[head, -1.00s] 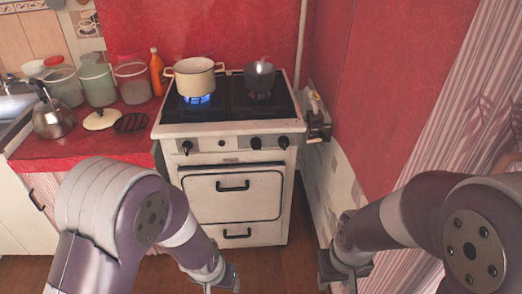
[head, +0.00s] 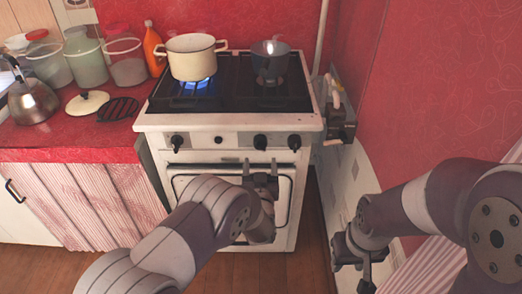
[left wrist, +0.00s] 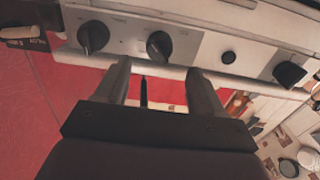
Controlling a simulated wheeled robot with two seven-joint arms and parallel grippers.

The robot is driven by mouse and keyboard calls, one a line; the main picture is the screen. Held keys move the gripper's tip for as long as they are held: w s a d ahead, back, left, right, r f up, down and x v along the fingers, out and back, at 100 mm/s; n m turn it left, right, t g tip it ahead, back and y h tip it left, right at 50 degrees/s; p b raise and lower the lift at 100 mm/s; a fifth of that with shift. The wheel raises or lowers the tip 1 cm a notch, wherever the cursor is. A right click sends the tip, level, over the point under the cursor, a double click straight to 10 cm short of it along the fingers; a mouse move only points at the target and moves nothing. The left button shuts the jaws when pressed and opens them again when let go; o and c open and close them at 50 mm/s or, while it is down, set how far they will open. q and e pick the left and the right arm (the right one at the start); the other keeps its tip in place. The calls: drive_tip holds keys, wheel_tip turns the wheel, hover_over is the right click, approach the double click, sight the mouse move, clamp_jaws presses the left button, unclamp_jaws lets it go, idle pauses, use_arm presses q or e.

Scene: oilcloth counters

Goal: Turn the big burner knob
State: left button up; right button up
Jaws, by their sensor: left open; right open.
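The stove (head: 230,120) has black knobs along its white front panel: a left knob (head: 177,143), a middle-right knob (head: 260,142) and a right knob (head: 294,142). No marking I can read says which is the big burner's. My left gripper (head: 262,170) is open just below the middle-right knob. In the left wrist view its two fingers point at the same knob (left wrist: 159,46), which lies between and just beyond the fingertips, apart from them. The right knob (left wrist: 93,36) is beside it. My right gripper (head: 354,274) is open and empty, low beside the stove.
A cream pot (head: 192,57) stands over a lit blue flame; a dark pot (head: 269,61) stands on the right side. The oven door handle is partly hidden by my left arm. The red counter (head: 70,142) holds a kettle (head: 33,100) and jars.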

sight(260, 149)
use_arm(q)
drive_tip(key=w, duration=0.7)
drive_tip(key=shift+b, duration=0.35)
drive_tip(key=shift+c, duration=0.3)
drive_tip(key=c, duration=1)
